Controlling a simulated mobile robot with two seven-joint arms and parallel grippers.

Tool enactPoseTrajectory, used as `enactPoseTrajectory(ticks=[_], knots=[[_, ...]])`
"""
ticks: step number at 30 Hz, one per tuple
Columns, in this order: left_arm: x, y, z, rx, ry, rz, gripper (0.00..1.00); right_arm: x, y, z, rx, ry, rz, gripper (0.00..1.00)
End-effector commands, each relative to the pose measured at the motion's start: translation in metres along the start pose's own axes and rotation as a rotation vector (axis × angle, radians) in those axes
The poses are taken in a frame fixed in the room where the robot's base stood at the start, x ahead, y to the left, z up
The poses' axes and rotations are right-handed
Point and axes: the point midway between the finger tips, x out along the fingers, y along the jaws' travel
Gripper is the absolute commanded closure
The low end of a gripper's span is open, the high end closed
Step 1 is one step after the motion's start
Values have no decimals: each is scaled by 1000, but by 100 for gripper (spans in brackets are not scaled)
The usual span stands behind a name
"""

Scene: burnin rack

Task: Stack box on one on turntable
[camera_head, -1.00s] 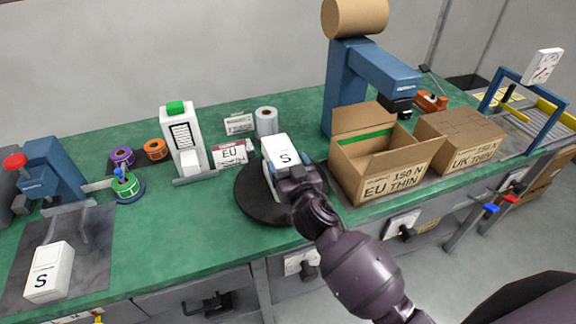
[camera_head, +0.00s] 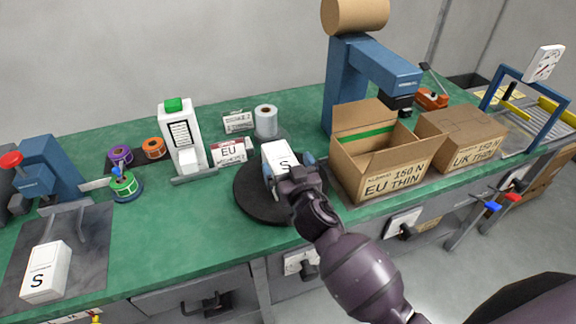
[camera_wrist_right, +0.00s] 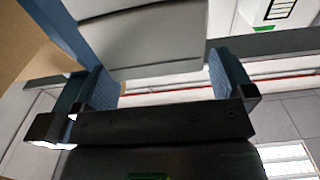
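A white box marked S (camera_head: 277,152) is over the black round turntable (camera_head: 250,203), in front of my right gripper. My right gripper (camera_head: 290,168) has its two blue fingers spread apart, one on each side of the box's near end. In the right wrist view a pale box face (camera_wrist_right: 155,45) lies just beyond the open fingers (camera_wrist_right: 165,85). My gripper and wrist hide the box's lower part, so I cannot tell whether another box is under it. Another white S box (camera_head: 46,272) lies on the grey mat at the left. My left gripper is not in view.
An open cardboard EU box (camera_head: 372,172) stands close right of the turntable, with a closed UK box (camera_head: 462,138) beyond. A white device with a green top (camera_head: 182,140), an EU label card (camera_head: 229,152) and a white roll (camera_head: 266,121) stand behind. Green bench is clear left of the turntable.

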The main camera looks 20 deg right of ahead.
Motion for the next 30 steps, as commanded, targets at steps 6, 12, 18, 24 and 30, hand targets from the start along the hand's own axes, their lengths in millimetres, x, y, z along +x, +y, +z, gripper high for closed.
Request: enactPoseTrajectory(ticks=[6, 12, 18, 24, 30], knots=[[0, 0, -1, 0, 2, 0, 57, -1, 1, 5, -3, -11, 2, 0], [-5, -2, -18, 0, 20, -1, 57, 0, 1, -13, -5, -5, 1, 0], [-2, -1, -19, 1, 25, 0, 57, -36, 1, -7, 1, -9, 2, 0], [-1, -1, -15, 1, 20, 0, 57, -70, 0, -8, 1, -8, 2, 0], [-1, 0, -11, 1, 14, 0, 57, -99, 0, -9, 1, -6, 2, 0]])
